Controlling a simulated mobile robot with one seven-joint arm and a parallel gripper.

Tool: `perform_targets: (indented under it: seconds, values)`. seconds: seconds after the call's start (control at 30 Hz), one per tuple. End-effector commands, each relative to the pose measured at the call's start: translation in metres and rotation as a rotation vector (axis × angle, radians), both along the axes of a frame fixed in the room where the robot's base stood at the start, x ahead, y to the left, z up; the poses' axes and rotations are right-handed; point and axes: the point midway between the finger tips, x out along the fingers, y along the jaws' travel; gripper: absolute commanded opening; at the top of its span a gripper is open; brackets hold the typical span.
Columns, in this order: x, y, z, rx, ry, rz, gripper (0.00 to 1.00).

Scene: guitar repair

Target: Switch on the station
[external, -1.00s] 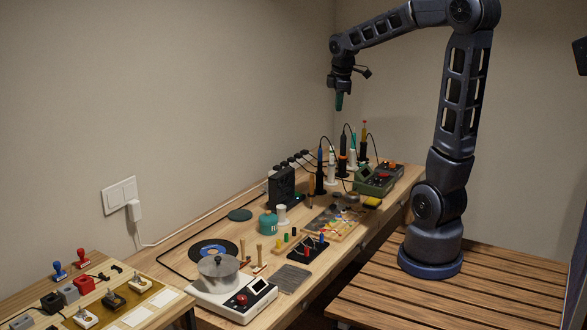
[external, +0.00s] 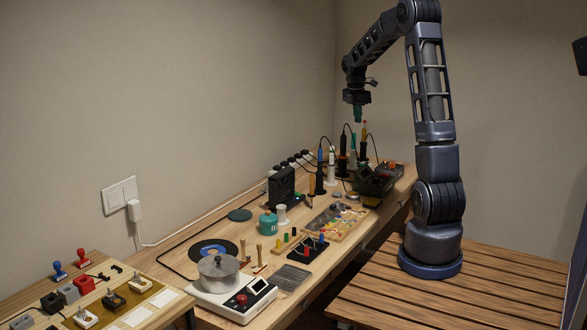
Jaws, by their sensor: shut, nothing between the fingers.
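A dark green box-shaped unit (external: 372,184), which looks like the station, stands at the far right end of the long wooden workbench. It is small and shadowed here, and I cannot make out its switch or whether it is on. My gripper (external: 358,119) points straight down with its green fingers shut and empty. It appears in the air above the far end of the bench, apart from the unit.
Soldering irons upright in holders (external: 331,172) with looping cables stand beside the unit. A black box (external: 281,187), a power strip (external: 294,162), a teal canister (external: 268,223) and a parts board (external: 335,222) share the bench. A hotplate with a pot (external: 232,297) stands at the near end.

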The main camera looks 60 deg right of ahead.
Motion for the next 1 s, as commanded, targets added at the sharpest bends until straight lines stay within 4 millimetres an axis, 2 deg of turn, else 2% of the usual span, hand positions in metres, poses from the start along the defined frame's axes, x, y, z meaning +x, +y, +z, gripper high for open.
perform_targets:
  seconds: [0.03, 0.3, 0.5, 0.7, 1.0]
  values:
    - [-0.003, -0.016, -0.011, 0.011, 0.012, 0.019, 0.0]
    - [-0.023, -0.092, -0.064, 0.065, 0.062, 0.17, 0.0]
    - [-0.041, -0.135, -0.098, 0.102, 0.083, 0.263, 0.0]
    - [-0.051, -0.155, -0.115, 0.121, 0.091, 0.313, 0.0]
    - [-0.053, -0.159, -0.119, 0.125, 0.093, 0.323, 0.0]
